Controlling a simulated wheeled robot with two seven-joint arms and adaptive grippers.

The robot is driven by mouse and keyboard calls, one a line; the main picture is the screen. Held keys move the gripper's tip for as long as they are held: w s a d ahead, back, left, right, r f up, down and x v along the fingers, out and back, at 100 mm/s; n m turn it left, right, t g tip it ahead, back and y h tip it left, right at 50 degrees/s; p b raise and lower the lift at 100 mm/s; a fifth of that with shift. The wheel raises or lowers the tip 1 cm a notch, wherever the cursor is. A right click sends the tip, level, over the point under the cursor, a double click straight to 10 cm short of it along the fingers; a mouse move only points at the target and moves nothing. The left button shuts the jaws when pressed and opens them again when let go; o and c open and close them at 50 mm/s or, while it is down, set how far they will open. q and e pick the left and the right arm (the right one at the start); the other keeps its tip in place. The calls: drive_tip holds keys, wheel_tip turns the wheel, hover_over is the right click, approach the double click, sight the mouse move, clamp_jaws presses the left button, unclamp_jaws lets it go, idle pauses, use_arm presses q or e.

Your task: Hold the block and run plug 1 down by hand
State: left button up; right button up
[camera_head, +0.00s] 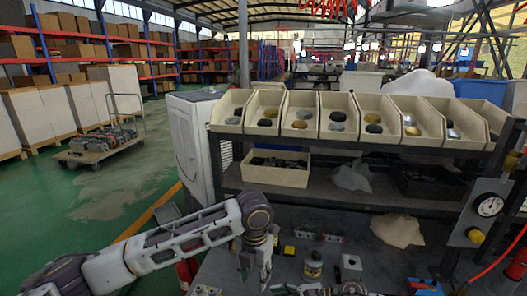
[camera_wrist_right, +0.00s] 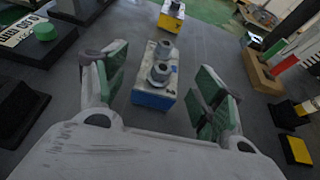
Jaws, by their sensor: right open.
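In the right wrist view, a block (camera_wrist_right: 154,94) with a pale top and a blue lower part stands on the bench. Two grey round plugs stand on its top, a near plug (camera_wrist_right: 160,73) and a far plug (camera_wrist_right: 166,48). I cannot tell which is plug 1. My right gripper (camera_wrist_right: 163,90) is open, its green-padded fingers apart on either side of the block, and nothing is held. In the head view my left gripper (camera_head: 255,268) points down over the bench, its fingers apart and empty. I cannot clearly pick out the blue block in the head view.
A shelf of cream bins (camera_head: 340,117) rises behind. A pressure gauge (camera_head: 490,206) is at the right. Another yellow-sided block (camera_wrist_right: 172,14) stands beyond in the wrist view.

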drive_tip(key=shift+v, duration=6)
drive_tip(key=shift+r, duration=0.1)
wheel_tip(320, 180, up, 9)
drive_tip(key=p, duration=0.9)
drive_tip(key=shift+r+p, duration=0.5)
drive_tip(key=shift+p, duration=0.05)
drive_tip(key=shift+s+f, duration=0.15)
